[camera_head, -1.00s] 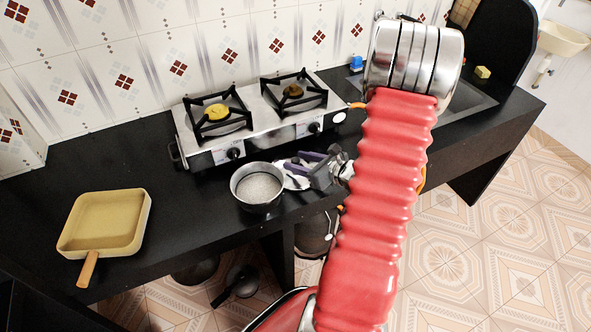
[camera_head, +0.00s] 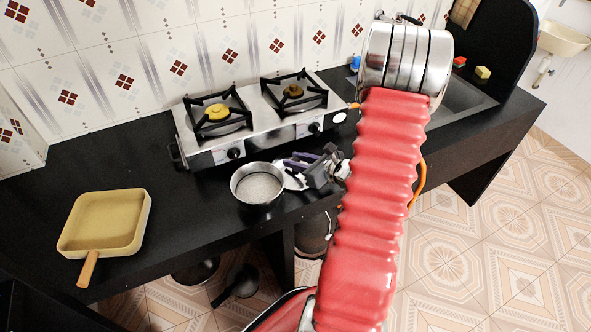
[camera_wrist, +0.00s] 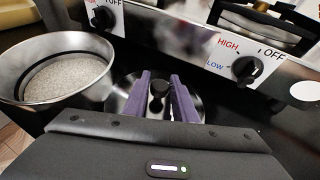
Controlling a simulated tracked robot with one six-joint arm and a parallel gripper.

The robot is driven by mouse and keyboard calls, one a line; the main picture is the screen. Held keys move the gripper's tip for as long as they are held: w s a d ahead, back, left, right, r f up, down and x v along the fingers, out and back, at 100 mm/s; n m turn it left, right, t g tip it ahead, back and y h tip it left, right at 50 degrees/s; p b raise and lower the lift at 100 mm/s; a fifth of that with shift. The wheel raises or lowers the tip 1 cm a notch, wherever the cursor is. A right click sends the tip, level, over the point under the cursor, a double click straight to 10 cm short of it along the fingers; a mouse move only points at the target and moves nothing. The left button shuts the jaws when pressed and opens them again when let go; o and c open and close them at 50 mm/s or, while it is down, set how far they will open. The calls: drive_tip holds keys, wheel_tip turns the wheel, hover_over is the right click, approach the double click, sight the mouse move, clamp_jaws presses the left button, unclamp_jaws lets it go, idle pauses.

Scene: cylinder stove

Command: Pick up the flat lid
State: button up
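The flat lid (camera_head: 292,182) is a shiny silver disc with a dark knob, lying on the black counter to the right of the pot. In the wrist view, the lid (camera_wrist: 198,104) is partly hidden behind my gripper (camera_wrist: 160,92). Its two purple fingers are apart, with the dark knob showing between them. I cannot tell whether the knob is fully between the fingertips or a little beyond them. In the head view, my gripper (camera_head: 304,163) is over the lid and hides part of it.
A metal pot (camera_head: 257,186) with pale contents stands close left of the lid. The two-burner stove (camera_head: 262,118) stands behind it. A yellow square pan (camera_head: 105,222) lies at the left. The sink (camera_head: 466,103) is at the right. The counter's front edge is close.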

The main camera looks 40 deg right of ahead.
clamp_jaws()
drive_tip(key=shift+r, duration=0.1)
